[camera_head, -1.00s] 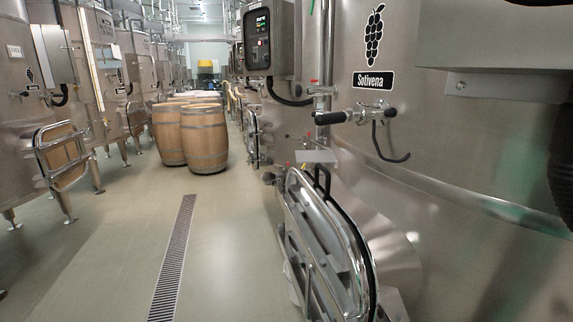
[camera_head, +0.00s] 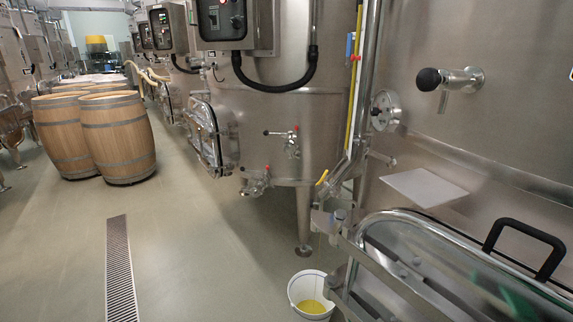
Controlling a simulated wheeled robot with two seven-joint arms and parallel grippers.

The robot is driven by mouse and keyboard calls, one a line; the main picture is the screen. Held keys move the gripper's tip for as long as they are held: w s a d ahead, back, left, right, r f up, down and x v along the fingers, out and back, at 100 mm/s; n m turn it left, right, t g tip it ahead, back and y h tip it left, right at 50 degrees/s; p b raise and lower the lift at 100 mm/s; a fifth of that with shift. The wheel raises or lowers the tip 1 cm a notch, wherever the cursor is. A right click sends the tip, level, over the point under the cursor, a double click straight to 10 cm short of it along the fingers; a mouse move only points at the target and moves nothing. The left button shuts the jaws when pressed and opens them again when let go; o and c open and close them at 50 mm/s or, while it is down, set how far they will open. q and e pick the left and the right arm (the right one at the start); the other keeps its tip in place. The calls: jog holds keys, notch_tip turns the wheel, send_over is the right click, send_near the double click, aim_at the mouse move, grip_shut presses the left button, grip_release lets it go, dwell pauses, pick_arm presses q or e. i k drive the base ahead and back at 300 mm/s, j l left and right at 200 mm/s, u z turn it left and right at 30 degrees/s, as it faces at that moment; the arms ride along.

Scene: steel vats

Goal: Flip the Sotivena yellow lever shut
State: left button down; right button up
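A small yellow lever (camera_head: 322,177) sits tilted on a valve low at the left side of the large near steel vat (camera_head: 480,130). A white bucket (camera_head: 311,295) with yellow liquid in it stands on the floor below. The Sotivena label is outside the current view. Whether liquid is flowing from the valve is too small to tell. Neither of my grippers is in view.
The near vat's hatch (camera_head: 450,265) with a black handle (camera_head: 523,245) fills the lower right. A grey plate (camera_head: 424,187) juts out above it. Wooden barrels (camera_head: 118,138) stand at the left. The floor around the drain grate (camera_head: 120,268) is clear.

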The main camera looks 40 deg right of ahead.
aim_at(322, 177)
jog(key=i+j+z, duration=0.1)
jog(key=i+z, duration=0.35)
jog(key=i+j+z, duration=0.3)
jog(key=i+z, duration=0.15)
jog(key=i, duration=0.25)
jog(key=i+z, duration=0.2)
jog(key=z, duration=0.3)
jog(key=i+z, duration=0.2)
jog(key=z, duration=0.3)
jog(key=i+j+z, duration=0.2)
jog(key=z, duration=0.3)
jog(key=i+j+z, duration=0.15)
jog(key=z, duration=0.35)
jog(key=j, duration=0.1)
